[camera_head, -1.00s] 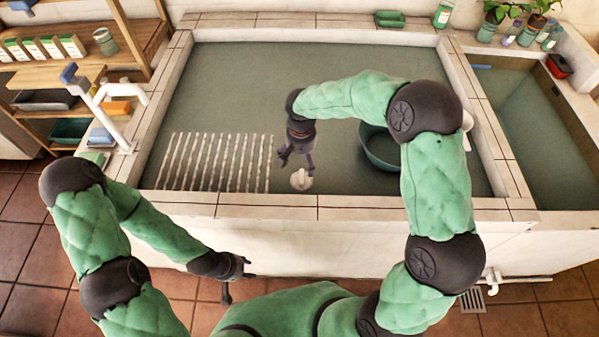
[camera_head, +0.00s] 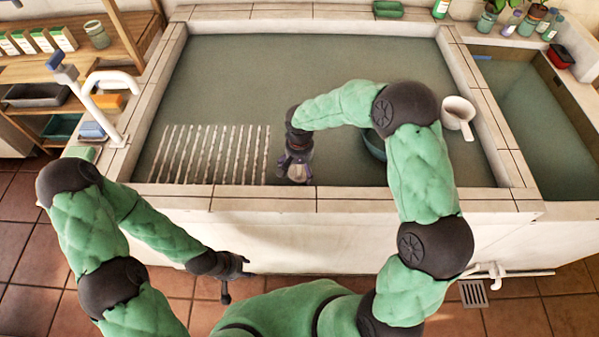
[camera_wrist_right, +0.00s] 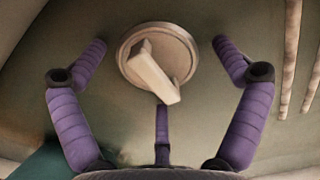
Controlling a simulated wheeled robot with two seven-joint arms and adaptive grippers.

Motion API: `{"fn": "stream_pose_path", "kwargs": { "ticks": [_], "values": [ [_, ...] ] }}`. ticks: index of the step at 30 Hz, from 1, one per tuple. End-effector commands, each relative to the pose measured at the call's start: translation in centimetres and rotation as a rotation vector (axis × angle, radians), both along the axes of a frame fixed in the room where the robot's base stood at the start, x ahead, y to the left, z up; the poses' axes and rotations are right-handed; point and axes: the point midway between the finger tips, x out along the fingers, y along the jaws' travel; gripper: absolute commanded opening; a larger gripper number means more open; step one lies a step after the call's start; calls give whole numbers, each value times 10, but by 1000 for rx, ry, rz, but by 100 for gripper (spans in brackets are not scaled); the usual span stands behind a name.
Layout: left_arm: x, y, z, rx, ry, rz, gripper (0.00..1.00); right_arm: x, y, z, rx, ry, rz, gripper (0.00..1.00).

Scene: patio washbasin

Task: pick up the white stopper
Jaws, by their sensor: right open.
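The white stopper (camera_wrist_right: 158,58) is a round disc with a raised bar handle, lying on the basin floor. In the right wrist view it sits between the spread fingers of my right gripper (camera_wrist_right: 160,62), with gaps on both sides. In the head view my right gripper (camera_head: 297,178) is low in the large basin (camera_head: 330,62), over the stopper, and covers most of it. My right gripper is open and holds nothing. My left gripper (camera_head: 236,282) hangs outside the basin, in front of its near wall; its fingers are small and partly unclear.
A white slatted rack (camera_head: 212,155) lies left of my right gripper. A dark green bowl (camera_head: 374,145) is partly hidden behind my right arm. A white tap (camera_head: 108,100) stands at left. The basin's near wall is close to the gripper.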

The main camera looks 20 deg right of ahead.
Motion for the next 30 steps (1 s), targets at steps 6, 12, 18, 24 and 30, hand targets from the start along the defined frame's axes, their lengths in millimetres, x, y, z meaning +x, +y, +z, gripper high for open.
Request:
{"fn": "stream_pose_path", "kwargs": {
  "ticks": [6,12,18,24,30],
  "values": [
    [0,0,1,0,0,0,40,0,0,1,0,0,0,61],
    [0,0,1,0,0,0,40,1,0,1,1,-1,0,39],
    [0,0,1,0,0,0,40,1,1,1,1,-2,0,39],
    [0,0,3,0,0,0,40,2,1,8,2,-5,0,39],
    [0,0,12,0,0,0,40,2,0,32,1,-5,1,39]
  ]
}}
